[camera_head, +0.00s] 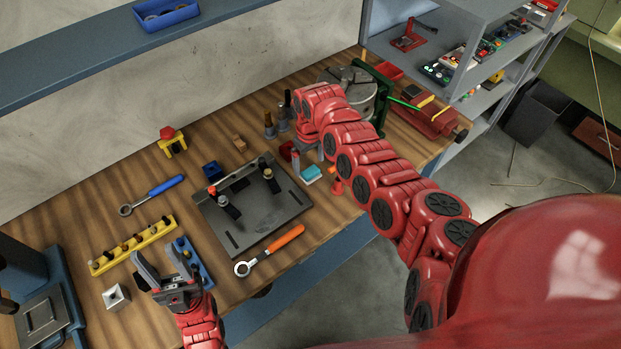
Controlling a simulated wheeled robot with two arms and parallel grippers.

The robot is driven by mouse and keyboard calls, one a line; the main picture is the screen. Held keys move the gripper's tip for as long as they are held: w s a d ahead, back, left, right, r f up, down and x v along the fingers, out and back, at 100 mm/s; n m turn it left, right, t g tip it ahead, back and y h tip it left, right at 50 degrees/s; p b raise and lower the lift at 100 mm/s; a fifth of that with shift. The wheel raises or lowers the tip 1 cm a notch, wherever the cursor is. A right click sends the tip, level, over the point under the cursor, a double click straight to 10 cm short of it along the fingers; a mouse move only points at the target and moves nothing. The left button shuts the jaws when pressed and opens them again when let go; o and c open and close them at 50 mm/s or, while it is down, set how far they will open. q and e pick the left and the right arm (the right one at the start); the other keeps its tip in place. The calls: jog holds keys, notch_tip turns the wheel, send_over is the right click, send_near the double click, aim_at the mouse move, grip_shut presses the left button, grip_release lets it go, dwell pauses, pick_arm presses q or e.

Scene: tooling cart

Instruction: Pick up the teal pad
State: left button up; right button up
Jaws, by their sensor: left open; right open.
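The teal pad (311,173) lies on the wooden bench, right of the dark fixture plate. It is small, with a pale edge. My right gripper (307,160) points down just behind and above the pad, its jaws open. The wrist and forearm partly cover it, and I cannot tell whether its fingers touch the pad. My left gripper (163,262) is open and empty over the front left of the bench, beside a blue holder.
The dark fixture plate (240,228) with clamps lies left of the pad. A red block (287,150) and an orange piece (337,187) are close to the pad. An orange-handled ratchet (270,250) lies near the front edge. A round chuck (352,82) stands behind my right arm.

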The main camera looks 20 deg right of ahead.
aim_at(311, 171)
jog(key=f+b, duration=0.4)
jog(key=f, duration=0.1)
jog(key=shift+d+f, duration=0.1)
jog(key=shift+d, duration=0.1)
jog(key=shift+r, duration=0.2)
jog(key=shift+s, duration=0.1)
jog(key=shift+c, duration=1.1)
jog(key=c, duration=1)
jog(key=shift+r, duration=0.1)
